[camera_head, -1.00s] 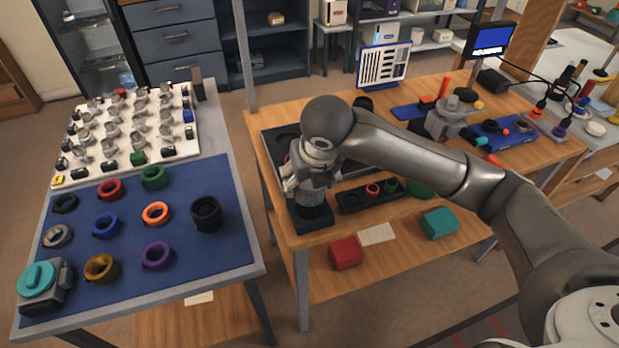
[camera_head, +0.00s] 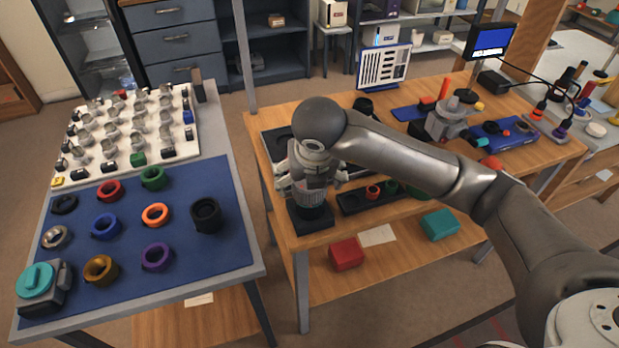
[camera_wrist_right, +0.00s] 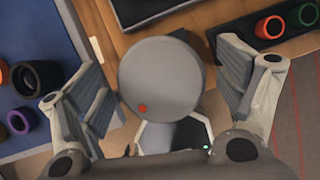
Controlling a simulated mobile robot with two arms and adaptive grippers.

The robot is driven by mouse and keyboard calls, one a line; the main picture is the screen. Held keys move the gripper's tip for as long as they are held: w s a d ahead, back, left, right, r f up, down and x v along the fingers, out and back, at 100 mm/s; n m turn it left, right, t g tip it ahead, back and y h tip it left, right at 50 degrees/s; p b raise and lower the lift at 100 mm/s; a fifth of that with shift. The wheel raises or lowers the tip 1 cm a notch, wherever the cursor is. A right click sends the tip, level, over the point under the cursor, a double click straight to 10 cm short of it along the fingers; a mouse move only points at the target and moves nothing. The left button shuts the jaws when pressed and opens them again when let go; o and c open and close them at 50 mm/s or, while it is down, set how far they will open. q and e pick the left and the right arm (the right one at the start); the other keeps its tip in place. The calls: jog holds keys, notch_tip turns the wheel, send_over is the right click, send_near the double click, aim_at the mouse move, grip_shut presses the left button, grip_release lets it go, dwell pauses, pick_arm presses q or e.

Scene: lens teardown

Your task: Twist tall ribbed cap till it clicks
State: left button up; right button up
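The tall ribbed cap (camera_head: 311,198) is grey and stands upright on a dark square base (camera_head: 311,223) at the front left corner of the wooden bench. Its round flat grey top (camera_wrist_right: 160,72) with a red dot near the rim fills the middle of the right wrist view. My right gripper (camera_head: 312,186) is around the cap from above. In the right wrist view its two fingers are spread on either side of the cap, with visible gaps, so it looks open. My left gripper is not in view.
A dark tray with small coloured rings (camera_head: 372,192) lies right of the cap. A red box (camera_head: 346,254) and a teal box (camera_head: 439,224) are on the lower shelf. A blue mat (camera_head: 183,239) with several coloured rings lies on the left table.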

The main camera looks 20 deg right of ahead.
jog(key=shift+r, duration=0.15)
jog(key=v, duration=1.1)
jog(key=shift+s+r, duration=0.25)
jog(key=shift+r, duration=0.05)
